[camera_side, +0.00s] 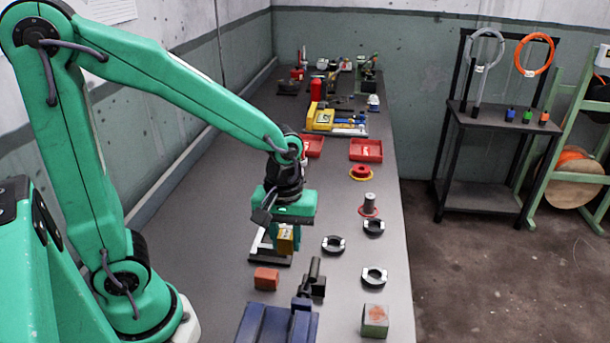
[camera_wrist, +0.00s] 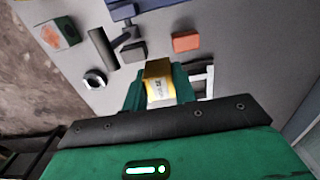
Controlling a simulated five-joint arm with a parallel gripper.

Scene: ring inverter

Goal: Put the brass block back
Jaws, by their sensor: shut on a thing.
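My green gripper (camera_side: 286,228) is shut on the brass block (camera_side: 285,243), a yellow-gold block with a pale label. In the wrist view the brass block (camera_wrist: 160,82) sits between the green fingers (camera_wrist: 158,92). In the side view the block hangs low over a black-and-white frame-like piece (camera_side: 262,245) on the bench. I cannot tell whether the block touches this piece. The gripper hides part of the piece in both views.
A red-brown block (camera_side: 266,279), a blue vise (camera_side: 278,322) and a grey-green block (camera_side: 375,321) stand in front. Dark-and-white rings (camera_side: 333,244) and a peg on a red base (camera_side: 370,205) lie to the right. Red trays (camera_side: 366,150) stand behind. The left of the bench (camera_side: 215,200) is clear.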

